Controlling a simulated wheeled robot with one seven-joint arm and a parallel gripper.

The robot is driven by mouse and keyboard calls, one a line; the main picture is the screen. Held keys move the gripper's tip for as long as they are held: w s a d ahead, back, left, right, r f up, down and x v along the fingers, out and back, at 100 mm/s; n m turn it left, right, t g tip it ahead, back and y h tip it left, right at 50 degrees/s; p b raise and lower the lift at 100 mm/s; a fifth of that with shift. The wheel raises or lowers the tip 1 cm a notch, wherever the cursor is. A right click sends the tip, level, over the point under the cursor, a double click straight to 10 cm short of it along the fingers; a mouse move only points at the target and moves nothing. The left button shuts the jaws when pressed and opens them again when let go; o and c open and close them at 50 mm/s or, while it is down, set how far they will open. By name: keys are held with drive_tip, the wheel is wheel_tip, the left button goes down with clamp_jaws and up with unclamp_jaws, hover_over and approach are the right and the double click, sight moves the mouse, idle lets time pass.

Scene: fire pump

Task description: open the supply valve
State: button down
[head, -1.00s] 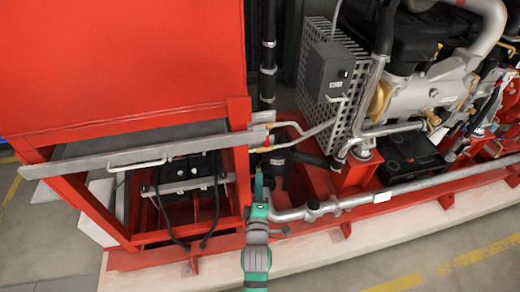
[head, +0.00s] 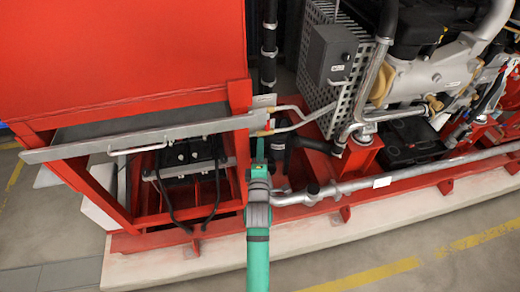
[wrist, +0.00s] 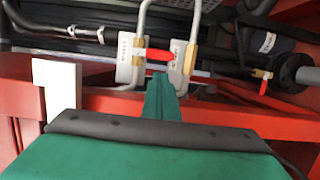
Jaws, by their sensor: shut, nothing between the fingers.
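My gripper (head: 260,148) is shut and empty, at the end of my green and grey arm in the head view. In the wrist view its green fingers (wrist: 163,97) point at a small red valve handle (wrist: 155,54). The handle lies crosswise between two pale labelled plates with brass fittings beside them. The fingertips appear just short of it; I cannot tell whether they touch. A second red-handled valve (wrist: 263,82) sits further right, near a black round fitting. The label lettering is too small to read, so I cannot tell which is the supply valve.
A large red tank (head: 120,60) on a red frame stands at left, with a grey drip tray (head: 80,151) beneath it. A silver pipe (head: 440,168) runs right along the red base. Black hoses and thin pale pipes crowd the valve area. The floor in front is clear.

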drive_tip(key=w, duration=0.6)
drive_tip(key=shift+w, duration=0.3)
